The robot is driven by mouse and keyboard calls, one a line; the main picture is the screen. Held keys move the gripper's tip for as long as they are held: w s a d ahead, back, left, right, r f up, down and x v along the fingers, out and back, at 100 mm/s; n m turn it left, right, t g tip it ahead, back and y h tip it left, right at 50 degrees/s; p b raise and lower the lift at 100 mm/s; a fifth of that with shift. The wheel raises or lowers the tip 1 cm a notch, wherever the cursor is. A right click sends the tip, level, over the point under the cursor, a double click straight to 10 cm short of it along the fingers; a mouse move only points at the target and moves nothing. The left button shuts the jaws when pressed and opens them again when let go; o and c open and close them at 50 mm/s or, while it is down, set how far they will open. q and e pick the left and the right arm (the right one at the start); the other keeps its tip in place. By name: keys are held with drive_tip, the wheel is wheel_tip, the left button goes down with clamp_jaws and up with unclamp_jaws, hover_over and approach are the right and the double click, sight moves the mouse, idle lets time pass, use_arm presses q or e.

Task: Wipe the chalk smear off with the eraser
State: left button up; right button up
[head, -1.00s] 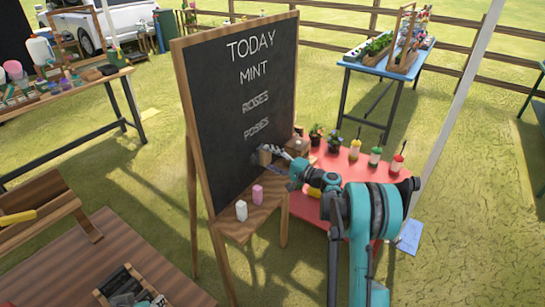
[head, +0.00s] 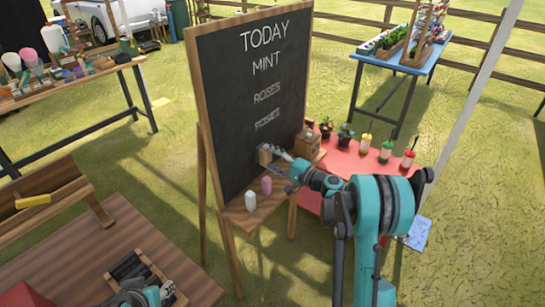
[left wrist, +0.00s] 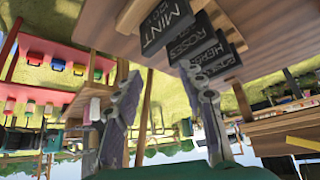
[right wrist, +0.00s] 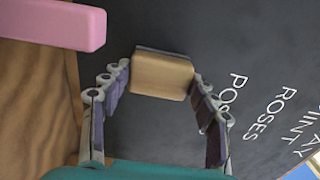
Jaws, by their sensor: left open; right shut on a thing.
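The chalkboard (head: 235,100) stands upright on a wooden easel, lettered TODAY, MINT and two lower words (head: 267,106). Those lower words look doubled or blurred in the head view; I cannot make out a separate chalk smear. My right gripper (head: 277,157) is shut on the tan, dark-faced eraser (head: 264,155) near the board's lower part. The right wrist view shows the eraser (right wrist: 162,76) between the fingertips, its dark face toward the board. I cannot tell if it touches. My left gripper (left wrist: 160,90) is open and empty, low at the head view's bottom left.
A white stick (head: 250,201) and a pink stick (head: 266,186) stand on the easel ledge (head: 240,217) just below the eraser. A wooden box (head: 306,142) sits to the right. A red table (head: 350,160) with pots and bottles stands behind my right arm.

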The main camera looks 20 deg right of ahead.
drive_tip(key=shift+v, duration=2.95)
drive_tip(key=v, duration=0.3)
drive_tip(key=shift+a, duration=0.1)
